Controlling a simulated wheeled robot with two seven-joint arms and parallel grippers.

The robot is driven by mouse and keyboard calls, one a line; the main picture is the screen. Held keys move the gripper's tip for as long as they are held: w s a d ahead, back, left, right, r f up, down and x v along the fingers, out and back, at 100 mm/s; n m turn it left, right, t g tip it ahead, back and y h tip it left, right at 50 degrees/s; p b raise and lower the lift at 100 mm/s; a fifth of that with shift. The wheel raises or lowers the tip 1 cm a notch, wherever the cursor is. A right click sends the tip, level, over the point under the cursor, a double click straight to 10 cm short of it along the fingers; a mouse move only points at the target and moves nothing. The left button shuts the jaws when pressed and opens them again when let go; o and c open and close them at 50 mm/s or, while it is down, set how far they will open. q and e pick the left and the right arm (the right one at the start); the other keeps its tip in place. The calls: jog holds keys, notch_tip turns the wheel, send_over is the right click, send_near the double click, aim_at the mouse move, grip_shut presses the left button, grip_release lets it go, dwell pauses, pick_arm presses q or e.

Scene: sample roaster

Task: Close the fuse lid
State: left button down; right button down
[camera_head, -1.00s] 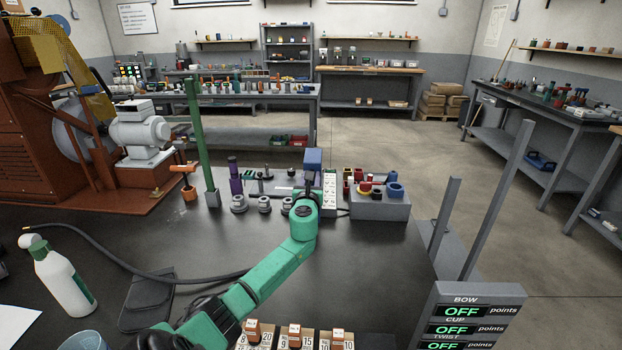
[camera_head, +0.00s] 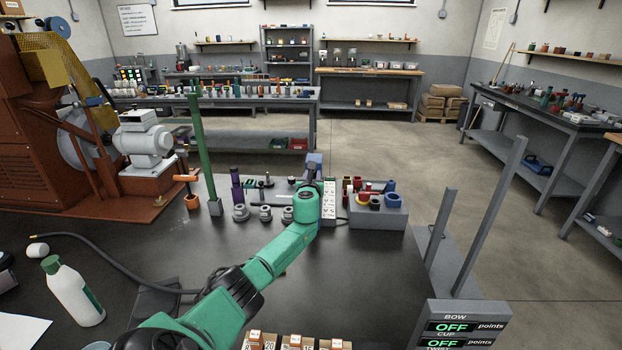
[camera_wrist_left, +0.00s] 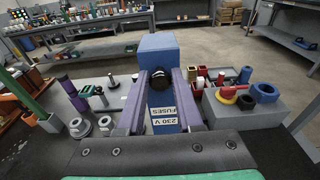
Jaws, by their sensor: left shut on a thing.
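The blue fuse box (camera_wrist_left: 159,45) is straight ahead in the left wrist view, with a white label (camera_wrist_left: 165,112) reading "FUSES 230 V". A round black knob (camera_wrist_left: 158,96) shows on its near side. My left gripper (camera_wrist_left: 160,78) has its two purple fingers on either side of the knob and is shut on it. In the head view the blue part (camera_head: 314,159) shows just beyond my left gripper (camera_head: 311,176). My arm hides much of the box there, and I cannot tell the lid's exact angle. My right gripper is not in view.
A grey block (camera_head: 378,214) with coloured parts stands right of the box, beside a white switch strip (camera_head: 329,200). Grey round fittings (camera_head: 240,213) and a green post (camera_head: 202,150) stand left. The bench's middle right is clear.

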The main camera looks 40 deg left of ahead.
pick_arm(q)
jog(key=w+a+b, duration=0.1)
jog(key=w+a+r+b, duration=0.1)
jog(key=w+b, duration=0.1)
jog(key=shift+a, duration=0.2)
jog(key=shift+w+a+r, duration=0.25)
jog(key=shift+w, duration=0.05)
